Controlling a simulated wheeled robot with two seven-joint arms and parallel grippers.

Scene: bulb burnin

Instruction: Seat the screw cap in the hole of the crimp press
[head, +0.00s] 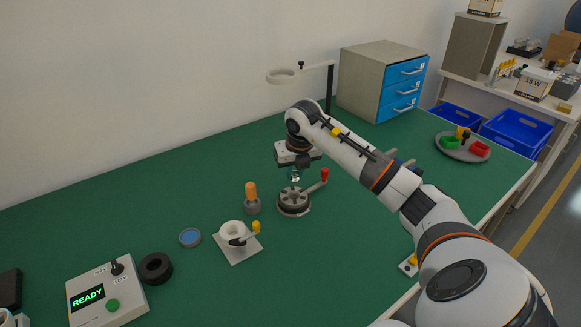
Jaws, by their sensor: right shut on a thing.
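My right gripper (295,168) reaches in from the right and points down over the table. It is shut on a small pale, greenish thing (294,177), apparently the screw cap; the fingers and small size hide its details. Just below is a round grey fixture (293,201) with slots in its top and a red-knobbed lever, which looks like the crimp press. The held thing is above its middle; I cannot tell whether it touches, and the hole is not clear. My left gripper is not in view.
An orange-topped peg (251,197), a white cup fixture with a yellow-knobbed lever (233,231), a blue disc (190,237), a black ring (156,268) and a READY control box (105,293) stand left. A ring stand (330,88) and drawer cabinet (365,85) stand behind.

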